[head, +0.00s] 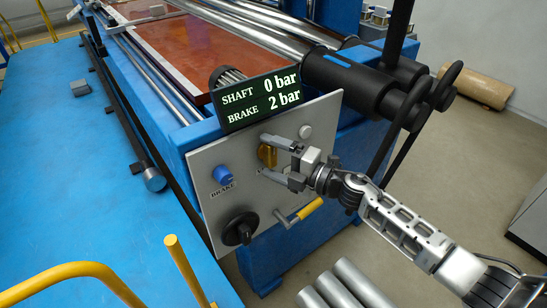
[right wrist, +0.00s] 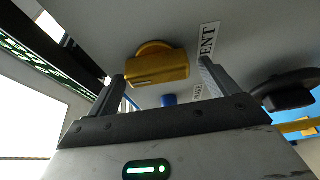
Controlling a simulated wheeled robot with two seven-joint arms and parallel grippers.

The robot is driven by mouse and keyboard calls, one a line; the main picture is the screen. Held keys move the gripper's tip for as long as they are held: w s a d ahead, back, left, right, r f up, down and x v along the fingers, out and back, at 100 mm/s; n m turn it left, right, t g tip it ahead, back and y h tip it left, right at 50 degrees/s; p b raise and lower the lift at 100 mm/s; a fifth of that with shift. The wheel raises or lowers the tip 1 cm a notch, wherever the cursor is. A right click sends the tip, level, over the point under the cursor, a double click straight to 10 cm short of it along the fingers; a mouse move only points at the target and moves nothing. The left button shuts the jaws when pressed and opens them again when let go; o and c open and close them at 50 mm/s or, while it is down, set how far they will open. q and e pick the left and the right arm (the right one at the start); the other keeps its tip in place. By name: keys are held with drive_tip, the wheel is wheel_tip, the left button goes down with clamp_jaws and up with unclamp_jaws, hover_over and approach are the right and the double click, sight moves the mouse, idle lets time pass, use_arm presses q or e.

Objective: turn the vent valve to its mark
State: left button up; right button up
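The vent valve is a yellow knob (head: 266,154) on the grey control panel (head: 205,160). It also shows in the right wrist view as a yellow bar-shaped knob (right wrist: 157,65) beside a label of which "ENT" is readable. My right gripper (head: 277,157) is at the panel with its fingers spread, one above and one below the knob in the head view. In the right wrist view the open fingers (right wrist: 162,75) stand either side of the knob, with gaps; no contact shows. Any mark is hidden or too small to see. My left gripper is not in view.
A display (head: 258,98) reads SHAFT 0 bar, BRAKE 2 bar. A blue BRAKE knob (head: 222,175), a black rotary knob (head: 239,228) and a yellow-handled lever (head: 305,210) share the panel. A yellow railing (head: 75,272) stands at lower left. Steel rollers (head: 343,288) lie below.

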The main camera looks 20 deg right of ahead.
drive_tip(key=b+v, duration=0.2)
drive_tip(key=v, duration=1.4)
drive_tip(key=s+a+f+m+g+h, duration=0.2)
drive_tip(key=s+a+f+m+h, duration=0.6)
drive_tip(key=m, duration=1.6)
drive_tip(key=s+a+f, duration=0.4)
drive_tip(key=f, duration=0.1)
drive_tip(key=shift+s+a+f+m+g+h, duration=0.2)
drive_tip(key=shift+s+a+m+g+h, duration=0.1)
drive_tip(key=shift+s+m+h, duration=0.1)
drive_tip(key=shift+d, duration=0.1)
